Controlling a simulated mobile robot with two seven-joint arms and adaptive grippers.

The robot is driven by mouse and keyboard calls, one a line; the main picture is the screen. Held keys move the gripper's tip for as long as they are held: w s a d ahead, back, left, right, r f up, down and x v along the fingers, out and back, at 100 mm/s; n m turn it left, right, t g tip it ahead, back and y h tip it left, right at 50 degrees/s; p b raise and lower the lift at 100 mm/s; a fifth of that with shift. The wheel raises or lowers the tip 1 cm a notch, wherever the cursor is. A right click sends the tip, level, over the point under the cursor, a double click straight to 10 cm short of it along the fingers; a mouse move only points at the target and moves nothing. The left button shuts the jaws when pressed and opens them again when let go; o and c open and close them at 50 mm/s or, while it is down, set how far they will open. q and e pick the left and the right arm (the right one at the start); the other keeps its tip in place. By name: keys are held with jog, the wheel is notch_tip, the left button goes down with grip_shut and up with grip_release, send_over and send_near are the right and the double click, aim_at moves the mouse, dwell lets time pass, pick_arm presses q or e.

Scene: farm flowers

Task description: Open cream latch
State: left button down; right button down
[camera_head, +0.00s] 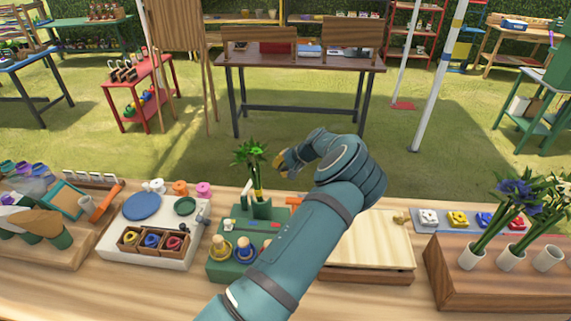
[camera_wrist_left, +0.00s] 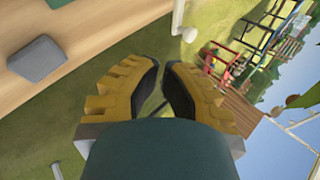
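A cream-white piece (camera_head: 428,217), which may be the cream latch, sits at the left end of a row with yellow, blue and red ones on a blue-grey plate (camera_head: 447,230). It is too small to tell its latch position. My left gripper (camera_head: 286,163) is raised beyond the table's far edge, left of and well away from that row. In the left wrist view its yellow fingers (camera_wrist_left: 162,68) are a little apart with nothing between them. My right gripper is not in view.
My left forearm hides part of a flat wooden box (camera_head: 372,240) and a green stand (camera_head: 232,258). A wooden planter (camera_head: 490,285) with white cups and flowers stands in front of the row. A white tray (camera_head: 120,242) lies further left. Grass lies beyond the table.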

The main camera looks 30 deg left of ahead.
aim_at(249, 182)
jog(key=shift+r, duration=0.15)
pick_arm(q)
jog(key=a+f, duration=0.4)
jog(key=a, duration=0.3)
jog(key=shift+s+a+f, duration=0.25)
jog(key=shift+s+f, duration=0.15)
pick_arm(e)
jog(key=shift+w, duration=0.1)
pick_arm(q)
jog(key=shift+s, duration=0.1)
